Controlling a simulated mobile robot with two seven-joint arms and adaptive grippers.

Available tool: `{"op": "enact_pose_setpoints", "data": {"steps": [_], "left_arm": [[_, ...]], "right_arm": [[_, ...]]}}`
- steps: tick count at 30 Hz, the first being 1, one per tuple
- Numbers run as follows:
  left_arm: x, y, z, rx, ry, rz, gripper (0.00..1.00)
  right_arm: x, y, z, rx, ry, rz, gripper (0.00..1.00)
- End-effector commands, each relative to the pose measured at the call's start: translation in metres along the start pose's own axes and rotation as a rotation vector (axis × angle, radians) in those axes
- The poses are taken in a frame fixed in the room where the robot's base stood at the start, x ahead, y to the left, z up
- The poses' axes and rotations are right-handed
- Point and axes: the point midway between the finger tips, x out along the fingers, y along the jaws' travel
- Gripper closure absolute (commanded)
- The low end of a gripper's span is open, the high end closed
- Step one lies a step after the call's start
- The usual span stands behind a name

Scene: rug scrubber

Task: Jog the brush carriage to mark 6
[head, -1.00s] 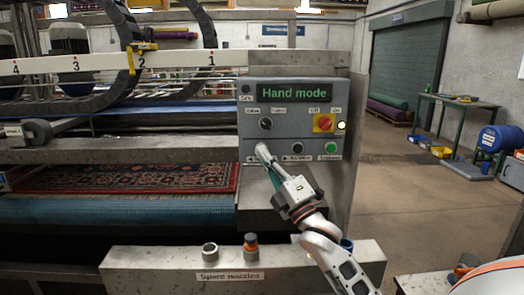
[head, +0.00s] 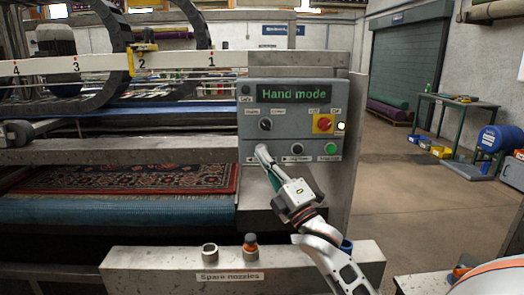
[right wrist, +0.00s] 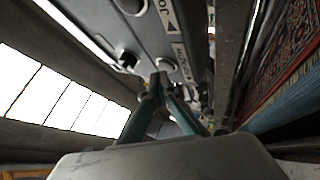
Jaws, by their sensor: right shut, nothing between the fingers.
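The control panel (head: 290,120) on the machine's end shows "Hand mode" on its screen (head: 294,93). My right gripper (head: 262,150) is shut and empty, its tips at the left button of the panel's lower row. In the right wrist view, the shut fingertips (right wrist: 158,82) meet or nearly meet a round button (right wrist: 165,64); contact is not certain. A grey motor (head: 56,45) stands behind the rail. My left gripper is out of view.
A black button (head: 297,148), a green button (head: 330,147) and a red knob (head: 323,123) are close by on the panel. A patterned rug (head: 130,179) lies in the machine. A nozzle shelf (head: 150,270) stands below my right arm.

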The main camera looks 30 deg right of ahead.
Motion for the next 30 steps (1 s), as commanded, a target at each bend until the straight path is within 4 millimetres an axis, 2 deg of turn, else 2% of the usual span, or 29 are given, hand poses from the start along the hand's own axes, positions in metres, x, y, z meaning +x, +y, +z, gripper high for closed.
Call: {"op": "enact_pose_setpoints", "data": {"steps": [16, 30], "left_arm": [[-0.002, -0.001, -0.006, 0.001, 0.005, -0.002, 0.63], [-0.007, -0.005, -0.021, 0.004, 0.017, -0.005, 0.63]], "right_arm": [[-0.007, 0.007, -0.006, 0.0, 0.001, 0.002, 1.0], [-0.035, 0.028, -0.026, 0.002, 0.0, 0.002, 1.0]]}}
